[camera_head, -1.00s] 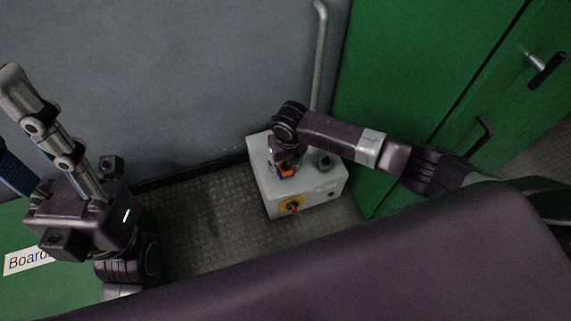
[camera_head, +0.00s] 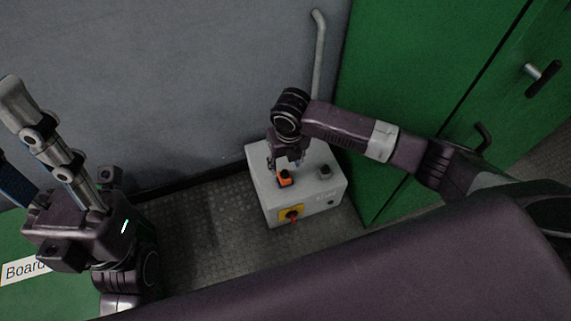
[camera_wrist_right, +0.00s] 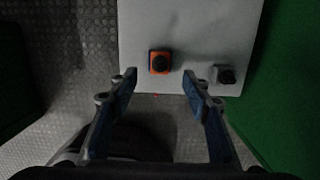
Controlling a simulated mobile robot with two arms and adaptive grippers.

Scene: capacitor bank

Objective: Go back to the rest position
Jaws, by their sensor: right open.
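My right gripper (camera_head: 276,164) is above the far left part of a white control box (camera_head: 327,190). In the right wrist view my right gripper (camera_wrist_right: 160,82) is open, with its two blue-grey fingers apart and nothing between them. An orange-framed black knob (camera_wrist_right: 160,62) sits on the box beyond the fingertips, and it also shows in the head view (camera_head: 285,178). A second dark knob (camera_wrist_right: 225,75) is to its right. My left gripper (camera_head: 30,118) is raised at the left edge of the head view; its fingertips are unclear there.
A red switch on a yellow plate (camera_head: 291,215) is on the box's front. Green cabinet doors (camera_head: 430,60) with black handles (camera_head: 543,77) stand at the right. A grey wall (camera_head: 180,80) with a pipe (camera_head: 318,60) is behind. Patterned floor (camera_head: 210,235) is clear left of the box.

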